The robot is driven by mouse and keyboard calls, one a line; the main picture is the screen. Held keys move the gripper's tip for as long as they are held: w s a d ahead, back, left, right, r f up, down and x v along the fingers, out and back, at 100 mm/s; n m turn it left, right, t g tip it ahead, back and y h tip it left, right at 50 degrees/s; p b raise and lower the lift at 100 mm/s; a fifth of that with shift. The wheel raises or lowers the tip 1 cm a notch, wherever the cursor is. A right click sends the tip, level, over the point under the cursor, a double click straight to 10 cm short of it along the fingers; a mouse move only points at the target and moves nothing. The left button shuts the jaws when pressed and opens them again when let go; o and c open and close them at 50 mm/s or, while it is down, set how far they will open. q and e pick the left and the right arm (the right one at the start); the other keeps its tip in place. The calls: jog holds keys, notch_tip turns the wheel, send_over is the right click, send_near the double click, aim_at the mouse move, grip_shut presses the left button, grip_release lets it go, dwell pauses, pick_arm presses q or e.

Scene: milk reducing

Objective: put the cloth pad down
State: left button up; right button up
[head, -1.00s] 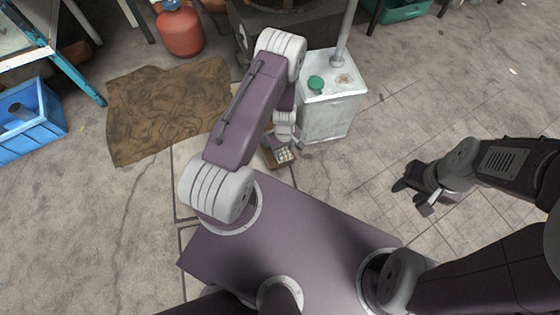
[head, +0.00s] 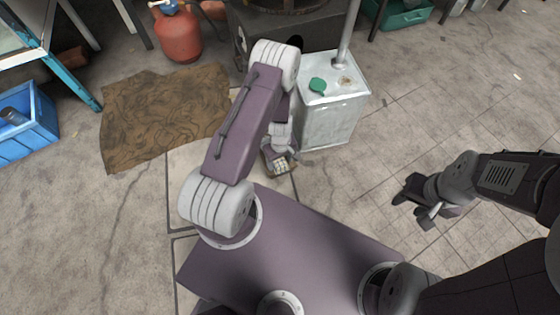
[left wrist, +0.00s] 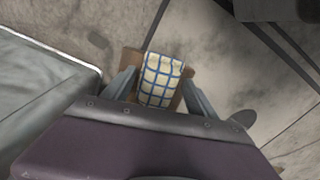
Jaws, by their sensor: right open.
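The cloth pad (left wrist: 160,80), white-yellow with a blue check, sits between the fingers of my left gripper (left wrist: 161,82) in the left wrist view. Brown material (left wrist: 131,57) shows on both sides of the check; I cannot tell whether it is part of the pad. In the head view the pad (head: 281,166) shows small below my left gripper (head: 279,155), beside the white can. The fingers appear shut on it. Its height above the floor is unclear. My right gripper (head: 421,205) is open and empty at the right.
The white metal can (head: 331,118) with a green cap stands close to the right of my left gripper. A brown mat (head: 160,115) lies on the floor at left. A red gas bottle (head: 176,36) and a blue crate (head: 28,125) stand beyond. The tiled floor at right is clear.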

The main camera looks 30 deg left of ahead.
pick_arm(q)
jog(key=shift+r, duration=0.1)
notch_tip(320, 180, up, 12)
jog(key=p, duration=1.2)
jog(key=shift+r, duration=0.15)
notch_tip(320, 180, up, 10)
jog(key=m, duration=0.3)
send_over(280, 161)
jog(key=w+d, duration=0.2)
notch_tip(280, 161, up, 6)
jog(key=s+d+m, duration=0.1)
jog(key=s+m, duration=0.1)
jog(key=s+d+r+m+t, duration=0.1)
jog(key=s+r+m, duration=0.4)
jog(key=s+r, duration=0.3)
notch_tip(280, 161, up, 4)
jog(key=shift+d+f+m, duration=0.2)
jog(key=shift+m, duration=0.2)
jog(key=shift+s, duration=0.1)
